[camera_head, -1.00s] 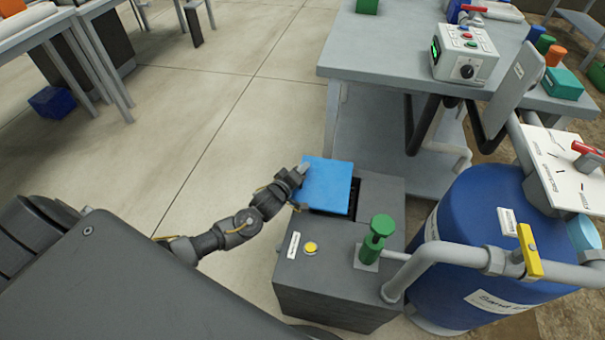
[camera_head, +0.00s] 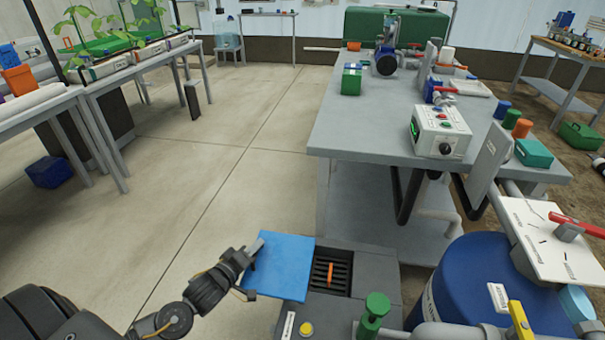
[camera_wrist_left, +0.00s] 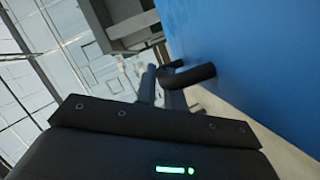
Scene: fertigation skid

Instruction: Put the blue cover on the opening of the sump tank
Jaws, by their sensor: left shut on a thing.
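The sump tank (camera_head: 375,268) is a dark grey box at the bottom centre of the head view. Its square opening (camera_head: 318,275) shows a dark grate inside, with an orange object (camera_head: 331,272) on or in it. The blue cover (camera_head: 284,268) is a flat square panel over the tank's left side, left of the opening and hiding its left edge at most. My left gripper (camera_head: 254,250) is shut on the cover's left side. In the left wrist view the cover (camera_wrist_left: 255,60) fills the right, beside the gripper fingers (camera_wrist_left: 165,85). Whether the cover touches the tank is unclear.
A green-handled valve (camera_head: 375,310) and a yellow button (camera_head: 306,328) stand on the tank's near part. A blue drum (camera_head: 470,280) with pipes is at the right. A grey workbench (camera_head: 370,140) stands behind the tank.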

